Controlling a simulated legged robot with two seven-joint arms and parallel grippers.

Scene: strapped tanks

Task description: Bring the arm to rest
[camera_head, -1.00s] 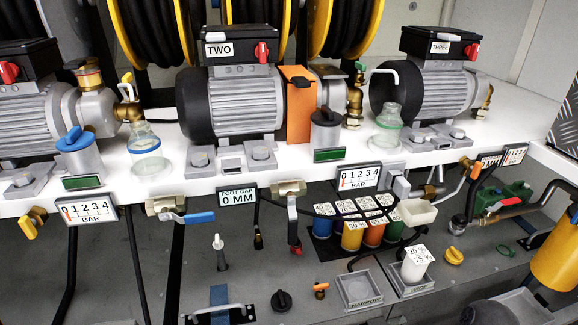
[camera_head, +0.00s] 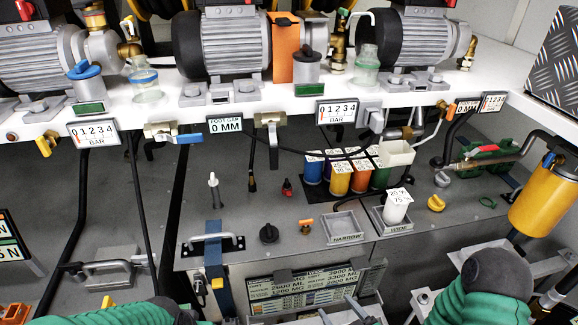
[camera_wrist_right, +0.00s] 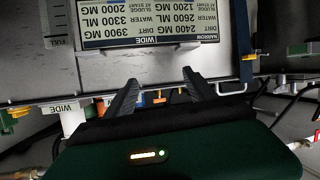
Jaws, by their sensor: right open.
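My right gripper (camera_head: 340,311) shows at the bottom centre of the head view, its two grey fingers apart with nothing between them. In the right wrist view the fingers (camera_wrist_right: 160,92) are also spread and empty, pointing toward the data board (camera_wrist_right: 150,20). The green right forearm (camera_head: 485,295) with its dark joint is at the lower right of the head view. A green part of my left arm (camera_head: 130,313) shows at the lower left. My left gripper is not visible.
A white shelf (camera_head: 300,98) with motors and gauges runs across the back. Below it, colour-filled cups (camera_head: 340,178) stand on the grey deck. A white cup (camera_head: 396,208) sits in the WIDE tray. A yellow cylinder (camera_head: 540,195) stands at right. The data board (camera_head: 310,290) is near my right gripper.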

